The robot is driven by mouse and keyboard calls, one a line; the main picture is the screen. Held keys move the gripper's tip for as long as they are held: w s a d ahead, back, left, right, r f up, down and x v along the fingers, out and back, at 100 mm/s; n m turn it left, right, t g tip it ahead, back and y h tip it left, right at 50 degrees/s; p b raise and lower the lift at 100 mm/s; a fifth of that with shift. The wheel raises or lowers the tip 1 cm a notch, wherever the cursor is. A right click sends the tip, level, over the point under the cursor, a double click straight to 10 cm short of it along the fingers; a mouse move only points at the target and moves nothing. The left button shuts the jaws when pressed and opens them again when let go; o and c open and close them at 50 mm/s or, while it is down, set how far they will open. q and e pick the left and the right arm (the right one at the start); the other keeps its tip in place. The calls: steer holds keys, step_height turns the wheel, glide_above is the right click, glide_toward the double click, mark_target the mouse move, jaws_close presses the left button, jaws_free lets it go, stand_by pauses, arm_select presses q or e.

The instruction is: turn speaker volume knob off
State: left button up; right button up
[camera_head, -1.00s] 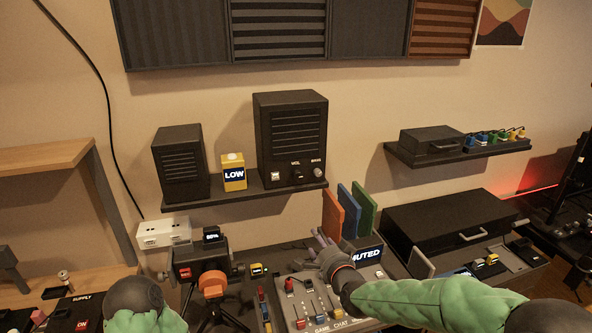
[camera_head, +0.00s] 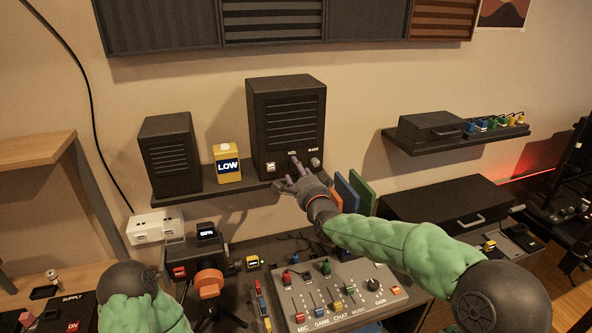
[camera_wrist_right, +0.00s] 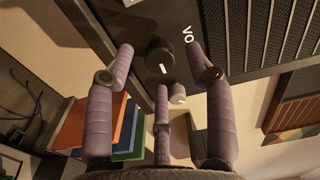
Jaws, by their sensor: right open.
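The large black speaker (camera_head: 287,108) stands on the wall shelf, with a VOL label low on its front. My right gripper (camera_head: 293,172) is just in front of its lower front and mostly covers the volume knob. In the right wrist view, the round black volume knob (camera_wrist_right: 160,56) with a short white mark lies between the spread fingers of the open right gripper (camera_wrist_right: 161,64). Whether any finger touches the knob is unclear. A pale grey second knob (camera_wrist_right: 177,94) is close by; it also shows in the head view (camera_head: 315,162). My left gripper is out of view.
A white switch (camera_head: 271,167) is on the speaker's lower left. A yellow LOW box (camera_head: 228,165) and a smaller speaker (camera_head: 170,157) share the shelf (camera_head: 212,190). A mixer panel (camera_head: 350,285) lies underneath.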

steer(key=shift+x, duration=1.1)
jaws_close()
steer(key=shift+n+p, duration=0.5)
steer(key=shift+n, duration=8.5)
